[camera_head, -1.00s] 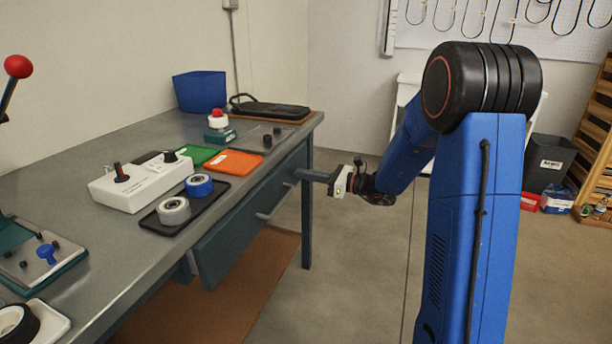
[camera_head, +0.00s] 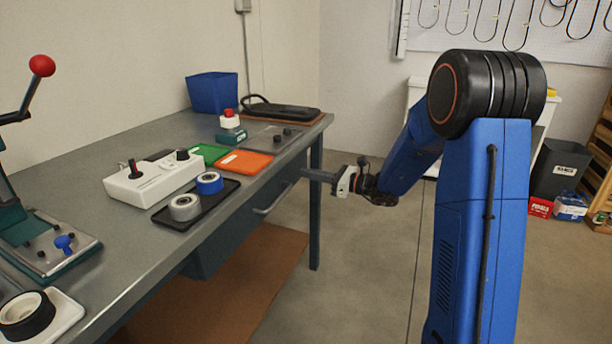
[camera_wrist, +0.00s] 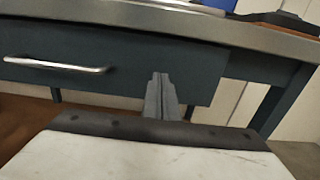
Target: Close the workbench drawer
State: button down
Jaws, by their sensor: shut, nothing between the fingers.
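The workbench (camera_head: 110,225) has a dark blue-grey drawer (camera_head: 228,238) under its top, with a metal bar handle (camera_head: 272,203). The drawer front sits close under the bench edge; I cannot tell whether a small gap remains. My gripper (camera_head: 306,174) is shut and empty, at the far end of the drawer front, beyond the handle. In the wrist view, the shut fingers (camera_wrist: 160,82) point at the drawer front (camera_wrist: 125,62), right of the handle (camera_wrist: 58,66). They look very near or touching it; contact is not clear.
On the bench stand a white control box (camera_head: 150,182), a black tray (camera_head: 215,205) with two rollers, an orange plate (camera_head: 245,161), a blue bin (camera_head: 213,93) and a red-knobbed lever press (camera_head: 30,100). A bench leg (camera_head: 316,220) stands below the gripper. Floor right of it is open.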

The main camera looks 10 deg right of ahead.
jog(key=v, duration=1.2)
jog(key=s+a+n+g+h, duration=0.2)
jog(key=s+a+n+g, duration=0.35)
jog(key=s, duration=0.65)
jog(key=s+a+n+g+h, duration=0.3)
jog(key=s+a+n, duration=0.45)
jog(key=s, duration=0.45)
jog(key=s+d+n+t+h, duration=0.1)
jog(key=s+d+n+h, duration=0.3)
jog(key=s+d+n, duration=0.2)
jog(key=s+d+f+n+t+h, duration=0.1)
jog(key=s+d+n+h, duration=0.4)
jog(key=s, duration=0.5)
jog(key=shift+s+d+f+n+t+h, duration=0.25)
jog(key=shift+d+n+t+h, duration=0.15)
jog(key=shift+n, duration=0.2)
